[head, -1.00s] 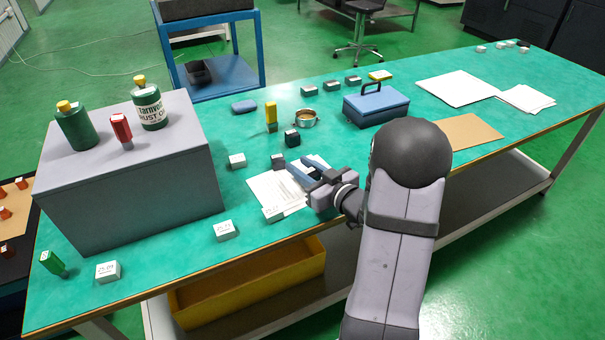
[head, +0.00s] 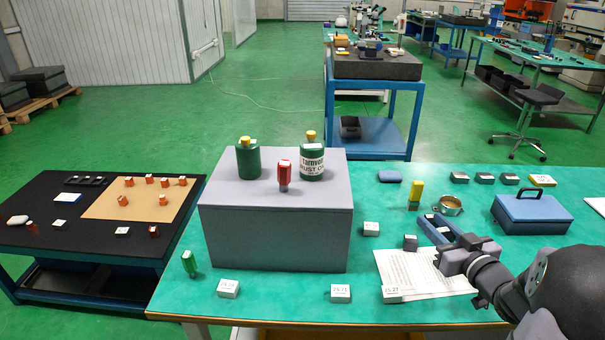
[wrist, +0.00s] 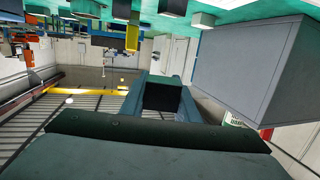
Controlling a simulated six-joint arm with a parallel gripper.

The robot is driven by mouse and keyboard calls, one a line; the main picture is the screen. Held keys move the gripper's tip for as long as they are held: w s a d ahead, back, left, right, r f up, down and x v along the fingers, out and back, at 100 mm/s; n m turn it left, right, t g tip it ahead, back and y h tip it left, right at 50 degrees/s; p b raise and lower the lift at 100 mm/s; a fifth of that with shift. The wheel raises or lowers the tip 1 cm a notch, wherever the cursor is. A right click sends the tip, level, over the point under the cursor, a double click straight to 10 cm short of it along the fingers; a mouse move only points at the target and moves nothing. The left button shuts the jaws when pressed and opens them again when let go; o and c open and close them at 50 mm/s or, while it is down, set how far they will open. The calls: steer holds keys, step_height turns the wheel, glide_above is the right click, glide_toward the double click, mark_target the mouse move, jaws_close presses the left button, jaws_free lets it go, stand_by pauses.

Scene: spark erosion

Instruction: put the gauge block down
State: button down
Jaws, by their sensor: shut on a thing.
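My gripper (head: 436,231) is above the back part of a printed paper sheet (head: 408,271) on the green bench, its fingers pointing left and toward the back. In the wrist view, its two fingers are shut on a dark gauge block (wrist: 163,97), whose near face looks almost black. In the head view I cannot clearly make out the held block between the fingers. A small dark grey block (head: 410,243) shows just left of the fingers, near the sheet's back edge.
A large grey box (head: 275,235) stands left, carrying two green bottles and a red-handled tool. White labelled blocks (head: 341,293) lie along the front.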

steer(key=w+a+r+n+g+y+p, duration=0.1)
steer(key=w+a+r+n+y+p, duration=0.1)
steer(key=w+a+r+p, duration=0.45)
steer(key=w+a+r+n+g+y+p, duration=0.25)
steer(key=w+a+r, duration=0.45)
steer(key=a, duration=0.4)
steer(key=w+a+r+n+g+y+p, duration=0.1)
steer(key=w+a+r+n+y+p, duration=0.15)
steer(key=w+a+r+p, duration=0.5)
steer(key=shift+m+t, duration=0.25)
steer(key=shift+m, duration=0.15)
steer(key=shift+s+a+f+b, duration=0.25)
steer(key=shift+a+f, duration=0.05)
steer(key=shift+f, duration=1.6)
steer(key=shift+s+a+f+b, duration=0.2)
steer(key=shift+a+f+b, duration=0.1)
steer(key=shift+f, duration=1.65)
steer(key=shift+s+a+f+b, duration=0.25)
steer(key=shift+f, duration=1.65)
steer(key=shift+f, duration=0.2)
steer(key=c, duration=1.4)
jaws_free()
steer(key=shift+o, duration=0.2)
